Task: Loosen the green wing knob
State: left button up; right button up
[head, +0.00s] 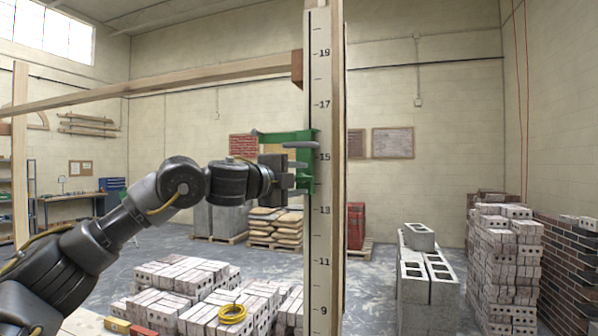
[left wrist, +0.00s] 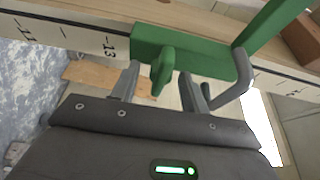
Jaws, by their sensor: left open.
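A green bracket (head: 306,136) is mounted on the upright numbered pole (head: 318,240), between the 13 and 16 marks. In the left wrist view its green body (left wrist: 205,52) lies across the pole, and the green wing knob (left wrist: 162,72) sticks out toward me. A grey bent hook (left wrist: 238,78) is beside the knob, also on the bracket. My left gripper (head: 297,178) is open at the bracket's lower part. In the left wrist view its fingers (left wrist: 158,88) stand on either side of the knob, with visible gaps. The knob is not clear in the head view. My right gripper is not in view.
A wooden rail (head: 160,82) runs left from the pole above my arm. Concrete blocks (head: 428,270) and a brick stack (head: 504,265) stand to the right. Cement sacks (head: 275,228) are behind.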

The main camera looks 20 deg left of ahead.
pick_arm(q)
jog(key=shift+w, duration=0.25)
